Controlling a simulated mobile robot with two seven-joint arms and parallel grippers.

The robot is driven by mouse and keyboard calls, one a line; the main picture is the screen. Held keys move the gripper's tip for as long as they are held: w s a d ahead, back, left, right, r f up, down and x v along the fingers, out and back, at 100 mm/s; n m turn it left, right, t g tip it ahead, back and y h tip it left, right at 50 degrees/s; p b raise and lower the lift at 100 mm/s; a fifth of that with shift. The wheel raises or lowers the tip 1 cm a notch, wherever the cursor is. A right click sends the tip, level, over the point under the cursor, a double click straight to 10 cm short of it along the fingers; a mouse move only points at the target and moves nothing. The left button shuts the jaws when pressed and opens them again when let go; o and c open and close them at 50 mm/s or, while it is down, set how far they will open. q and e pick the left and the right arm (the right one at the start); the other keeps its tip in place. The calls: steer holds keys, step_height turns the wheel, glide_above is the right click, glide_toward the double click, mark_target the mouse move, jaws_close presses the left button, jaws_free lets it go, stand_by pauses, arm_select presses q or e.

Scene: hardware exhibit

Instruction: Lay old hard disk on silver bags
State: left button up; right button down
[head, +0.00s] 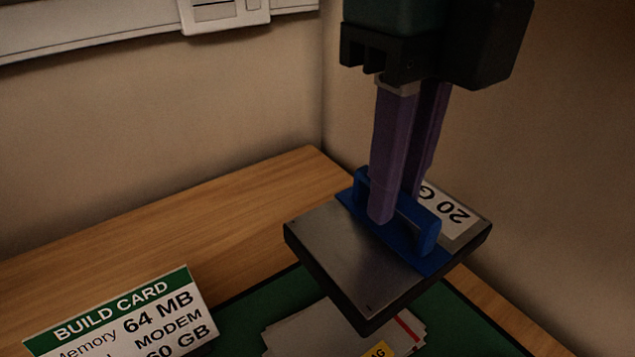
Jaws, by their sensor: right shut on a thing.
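The old hard disk (345,248) is a flat grey box with a blue handle (427,232) on top and a white label reading "20 G", partly hidden. My right gripper (392,205) has purple fingers and is shut on the blue handle. The disk hangs slightly tilted above the silver bags (312,333). The bags are a flat grey stack with a red stripe and a yellow label, on a green mat (262,311). The disk hides part of the stack, and the frame's lower edge cuts it off. My left gripper is not in view.
A white and green build card (120,318) stands at the lower left, reading 64 MB, modem and 60 GB. The wooden table (190,225) is clear behind it. Walls meet in a corner behind the table. A white rail (110,22) runs along the left wall.

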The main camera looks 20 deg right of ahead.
arm_select(q)
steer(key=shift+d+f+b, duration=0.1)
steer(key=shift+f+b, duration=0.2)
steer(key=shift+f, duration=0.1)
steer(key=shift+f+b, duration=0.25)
steer(key=shift+b, duration=0.05)
arm_select(e)
step_height(320, 180, down, 14)
steer(key=shift+f, duration=0.1)
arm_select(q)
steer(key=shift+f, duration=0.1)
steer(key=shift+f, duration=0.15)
arm_select(e)
steer(key=shift+f, duration=0.2)
steer(key=c, duration=0.8)
jaws_free()
steer(key=shift+c, duration=0.2)
steer(key=shift+r, duration=0.1)
